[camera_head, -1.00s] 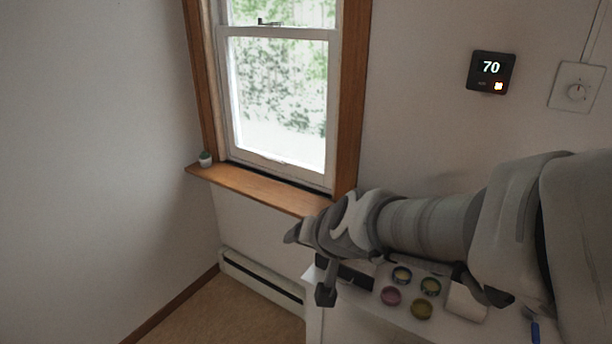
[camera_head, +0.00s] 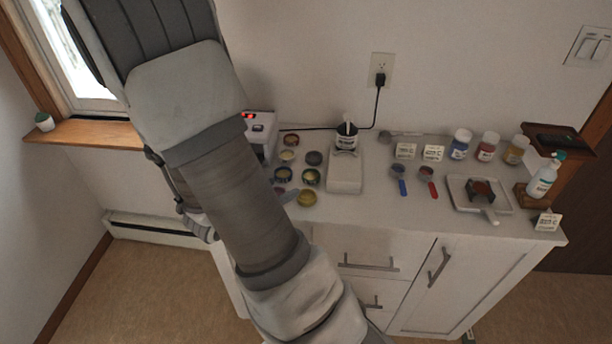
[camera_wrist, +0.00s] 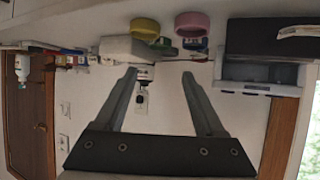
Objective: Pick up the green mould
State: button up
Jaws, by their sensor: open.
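The green mould (camera_head: 311,176) is a small round cup with a green rim and a pale inside. It stands on the white counter (camera_head: 390,215), among other round moulds. In the wrist view, which is upside down, a dark green mould (camera_wrist: 163,47) shows small, partly behind a yellow-green mould (camera_wrist: 145,28). My gripper (camera_wrist: 159,75) is open, with nothing between its fingers. The moulds appear beyond its fingertips, apart from them.
A yellow mould (camera_head: 307,198) sits just in front of the green one, and a blue-rimmed mould (camera_head: 283,174) just left. A pink mould (camera_wrist: 192,22) shows in the wrist view. A white block (camera_head: 345,172) stands close right. A machine with a red display (camera_head: 258,130) is behind left.

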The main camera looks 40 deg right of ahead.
aim_at(314, 173)
jog(key=b+x, duration=0.3)
jog(key=x, duration=1.2)
jog(key=shift+d+f, duration=0.15)
jog(key=c, duration=1)
